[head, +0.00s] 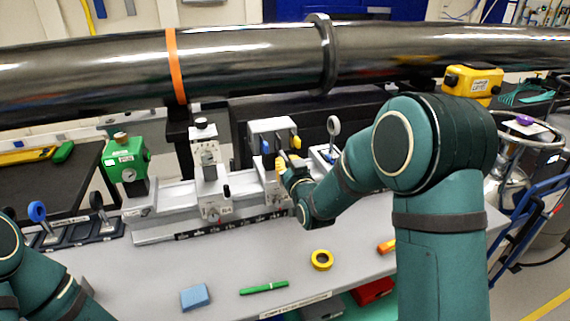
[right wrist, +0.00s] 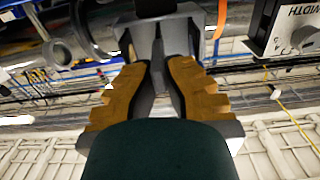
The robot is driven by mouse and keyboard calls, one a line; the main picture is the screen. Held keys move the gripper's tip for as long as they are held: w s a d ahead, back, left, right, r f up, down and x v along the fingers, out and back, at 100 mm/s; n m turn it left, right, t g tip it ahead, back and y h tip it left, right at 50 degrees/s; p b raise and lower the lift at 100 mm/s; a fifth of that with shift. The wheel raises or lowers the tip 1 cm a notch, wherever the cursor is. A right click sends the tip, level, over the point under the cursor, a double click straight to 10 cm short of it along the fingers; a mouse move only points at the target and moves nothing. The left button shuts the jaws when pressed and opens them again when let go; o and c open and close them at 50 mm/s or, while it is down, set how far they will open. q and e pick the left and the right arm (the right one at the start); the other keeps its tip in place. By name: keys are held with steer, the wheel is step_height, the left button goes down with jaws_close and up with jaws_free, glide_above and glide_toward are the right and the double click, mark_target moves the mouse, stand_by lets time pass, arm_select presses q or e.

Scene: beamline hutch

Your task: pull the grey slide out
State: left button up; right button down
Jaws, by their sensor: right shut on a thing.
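The slide unit (head: 268,127) is a pale box on the bench rail, with a blue tab (head: 265,147) on its left and a yellow-tipped dark tab (head: 296,142) on its right. My right gripper (head: 283,164) is at the front of this box, between those tabs. In the right wrist view its orange-padded fingers (right wrist: 160,85) are closed on the grey slide (right wrist: 157,50), a narrow dark grey piece. In the head view the fingers and wrist mostly hide the grey slide. My left arm shows at the lower left, but its gripper is out of the picture.
A large dark pipe (head: 240,60) crosses behind the bench. A green gauge block (head: 125,163) and a white post unit (head: 208,165) stand left of the box. A blue block (head: 195,297), green pen (head: 264,288) and yellow tape roll (head: 322,260) lie on the bench in front.

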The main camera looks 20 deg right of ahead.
steer(key=shift+w, duration=0.1)
steer(key=c, duration=1.3)
jaws_free()
steer(key=s, duration=1.2)
steer(key=shift+d, duration=0.2)
